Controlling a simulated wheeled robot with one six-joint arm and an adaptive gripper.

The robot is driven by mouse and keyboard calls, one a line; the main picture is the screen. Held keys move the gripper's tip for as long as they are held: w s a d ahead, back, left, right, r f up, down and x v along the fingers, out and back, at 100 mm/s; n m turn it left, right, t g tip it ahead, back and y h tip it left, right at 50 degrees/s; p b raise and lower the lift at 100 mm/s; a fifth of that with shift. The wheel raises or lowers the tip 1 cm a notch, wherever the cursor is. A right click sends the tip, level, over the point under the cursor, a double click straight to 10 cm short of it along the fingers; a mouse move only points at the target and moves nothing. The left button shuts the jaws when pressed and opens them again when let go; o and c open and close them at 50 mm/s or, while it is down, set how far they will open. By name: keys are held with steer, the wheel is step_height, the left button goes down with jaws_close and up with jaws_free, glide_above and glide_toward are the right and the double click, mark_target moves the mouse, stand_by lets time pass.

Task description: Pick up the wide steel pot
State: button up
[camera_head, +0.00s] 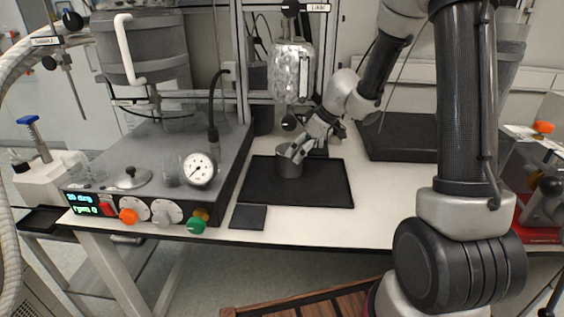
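The wide steel pot (287,166) is a grey, open cylinder standing upright on the black mat (325,190) in the middle of the table. My gripper (297,153) is at the right side of the pot's rim, reaching down from the upper right. Its fingertips overlap the rim in this view. I cannot tell whether they are closed on the wall or only beside it.
A control box (225,165) with a pressure gauge (199,170) and coloured knobs stands to the left. A glass vessel (291,72) hangs above and behind the pot. A small dark pad (248,217) lies in front. A dark tray (400,138) lies behind at right.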

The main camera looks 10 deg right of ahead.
mark_target(290, 163)
steer(key=x, duration=0.7)
steer(key=shift+s+a, duration=0.1)
steer(key=shift+a, duration=0.2)
steer(key=shift+s, duration=0.1)
steer(key=c, duration=1.2)
